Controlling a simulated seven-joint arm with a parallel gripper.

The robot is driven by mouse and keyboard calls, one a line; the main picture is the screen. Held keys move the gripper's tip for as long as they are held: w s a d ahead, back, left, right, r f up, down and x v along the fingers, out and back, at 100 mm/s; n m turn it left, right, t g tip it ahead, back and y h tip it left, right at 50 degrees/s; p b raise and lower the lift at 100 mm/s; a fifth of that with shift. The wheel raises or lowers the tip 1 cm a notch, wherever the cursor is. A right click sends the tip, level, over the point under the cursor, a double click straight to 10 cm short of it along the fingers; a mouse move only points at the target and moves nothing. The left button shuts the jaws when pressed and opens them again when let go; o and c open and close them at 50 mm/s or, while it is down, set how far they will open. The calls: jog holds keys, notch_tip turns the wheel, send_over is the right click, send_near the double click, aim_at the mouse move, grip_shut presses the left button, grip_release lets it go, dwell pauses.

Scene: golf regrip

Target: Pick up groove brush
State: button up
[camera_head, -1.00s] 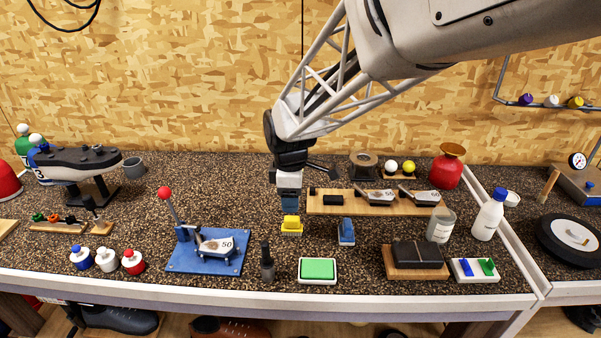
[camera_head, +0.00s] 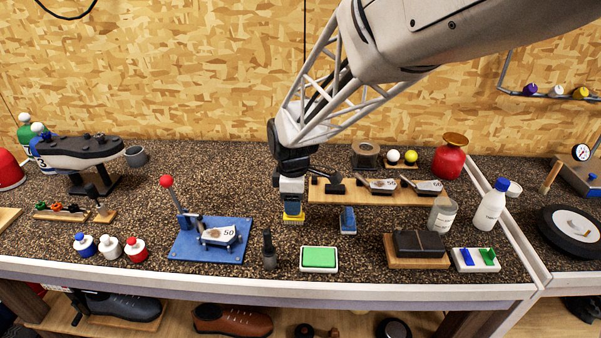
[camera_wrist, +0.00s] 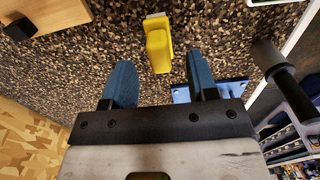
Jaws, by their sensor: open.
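A small yellow brush-like piece (camera_head: 293,220), which I take to be the groove brush, stands on the dark speckled counter. In the wrist view the yellow piece (camera_wrist: 158,48) lies between and slightly beyond my fingertips, with a pale part at its far end. My gripper (camera_head: 292,206) is directly over it in the head view and hides its upper part. In the wrist view my gripper (camera_wrist: 157,66) has its two blue fingers apart, with a gap on each side of the yellow piece. I cannot tell whether either finger touches it.
A similar blue piece (camera_head: 348,221) stands just to the right. A wooden board (camera_head: 420,197) with club heads lies behind it. A blue-based lever press (camera_head: 185,243) is to the left, and a dark bottle (camera_head: 269,254) and green pad (camera_head: 319,258) are in front.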

jog(key=shift+f, duration=1.55)
jog(key=shift+c, duration=0.3)
grip_shut()
jog(key=shift+r, duration=0.1)
jog(key=shift+r, duration=0.8)
jog(key=shift+s+r, duration=0.15)
jog(key=shift+r, duration=0.8)
jog(key=s+d, duration=0.2)
jog(key=s, duration=0.3)
jog(key=s+d+r, duration=0.1)
jog(key=s+d, duration=0.1)
jog(key=s, duration=0.2)
jog(key=s+d, duration=0.2)
jog(key=s, duration=0.3)
jog(key=shift+s+r, duration=0.15)
jog(key=shift+s, duration=0.15)
